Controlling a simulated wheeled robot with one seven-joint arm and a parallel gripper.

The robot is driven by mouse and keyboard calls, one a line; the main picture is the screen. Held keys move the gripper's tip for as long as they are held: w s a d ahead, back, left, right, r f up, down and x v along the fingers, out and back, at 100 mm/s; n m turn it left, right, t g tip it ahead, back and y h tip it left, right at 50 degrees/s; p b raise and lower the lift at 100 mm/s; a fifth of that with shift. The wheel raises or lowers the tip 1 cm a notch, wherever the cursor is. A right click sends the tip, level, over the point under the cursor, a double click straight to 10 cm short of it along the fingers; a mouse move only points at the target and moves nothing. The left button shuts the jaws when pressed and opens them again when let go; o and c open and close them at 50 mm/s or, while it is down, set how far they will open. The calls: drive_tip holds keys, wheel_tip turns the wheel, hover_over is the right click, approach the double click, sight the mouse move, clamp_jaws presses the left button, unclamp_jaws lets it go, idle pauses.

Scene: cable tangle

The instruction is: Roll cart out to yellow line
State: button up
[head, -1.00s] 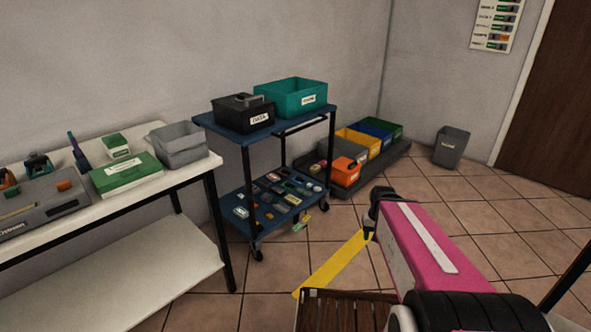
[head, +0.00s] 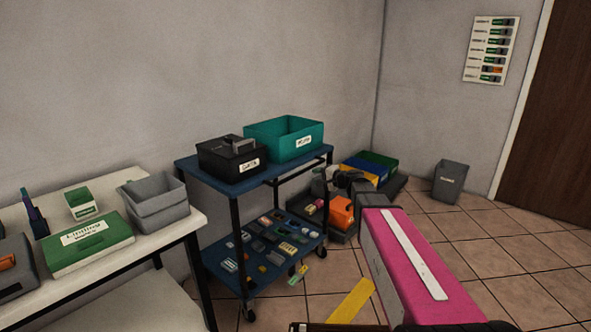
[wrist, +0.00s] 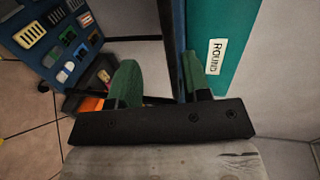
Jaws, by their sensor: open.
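In the wrist view a dark bar (wrist: 166,45), apparently that handle, runs between the green fingers of my gripper (wrist: 160,80). The fingers are open, one on each side of the bar; contact cannot be told. In the head view my gripper (head: 345,182) is at the cart's right end, its fingertips unclear. The yellow line (head: 352,300) lies on the floor in front of the cart, partly hidden by my body and arm.
A black caddy (head: 232,155) and a teal bin (head: 284,138) stand on the cart top; several small items lie on its lower shelf. Coloured bins (head: 370,165) sit behind my gripper. The white table (head: 150,240) is close on the left.

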sight(303, 172)
drive_tip(key=x, duration=0.7)
drive_tip(key=r+x, duration=0.1)
drive_tip(key=x, duration=0.3)
drive_tip(key=shift+w, duration=0.45)
clamp_jaws()
